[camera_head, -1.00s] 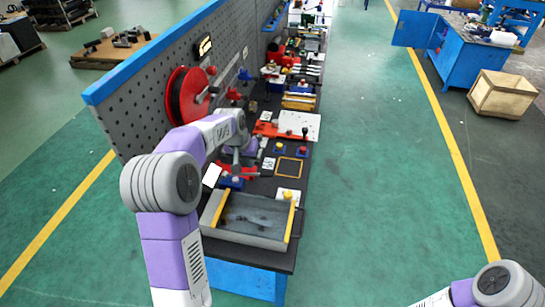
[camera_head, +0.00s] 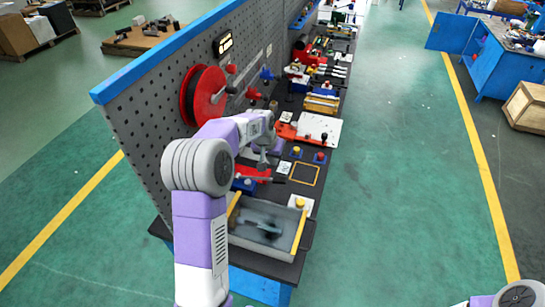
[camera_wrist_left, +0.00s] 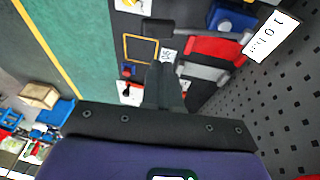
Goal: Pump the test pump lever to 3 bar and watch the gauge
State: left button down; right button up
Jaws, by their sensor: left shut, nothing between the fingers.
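A blue block (camera_head: 243,185) and a red part (camera_head: 257,174) stand on the bench beside my left arm, perhaps parts of the test pump. A dark rod (camera_head: 270,179) runs right from them and may be the lever. The left wrist view shows the blue block (camera_wrist_left: 232,20), the red part (camera_wrist_left: 215,50) and a dark handle (camera_wrist_left: 158,27). I cannot make out a gauge dial. My left gripper (camera_head: 262,161) is shut and empty above the bench; in the left wrist view its fingertips (camera_wrist_left: 158,66) are apart from the dark handle. My right gripper is out of view.
A grey tray (camera_head: 262,244) with yellow edges is at the near bench end. A pegboard (camera_head: 140,125) with a red reel (camera_head: 203,95) lines the left side. A yellow square frame (camera_head: 304,173) lies right of the gripper. Green floor right of the bench is clear.

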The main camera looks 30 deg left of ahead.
aim_at(281, 179)
pick_arm(q)
jog(key=x, duration=0.8)
jog(key=shift+s+d+f+p, duration=0.15)
jog(key=shift+s+d+p, duration=0.1)
jog(key=shift+s+p, duration=0.1)
jog(key=shift+w+d+f, duration=0.1)
jog(key=shift+d+f, duration=0.15)
jog(key=shift+f, duration=0.45)
jog(key=shift+d+f, duration=0.15)
jog(key=shift+f, duration=0.1)
notch_tip(281, 179, down, 8)
jog(key=d+g+y+b, duration=0.1)
jog(key=d+y+b, duration=0.1)
jog(key=b, duration=0.4)
jog(key=shift+m+y, duration=0.3)
jog(key=shift+y, duration=0.5)
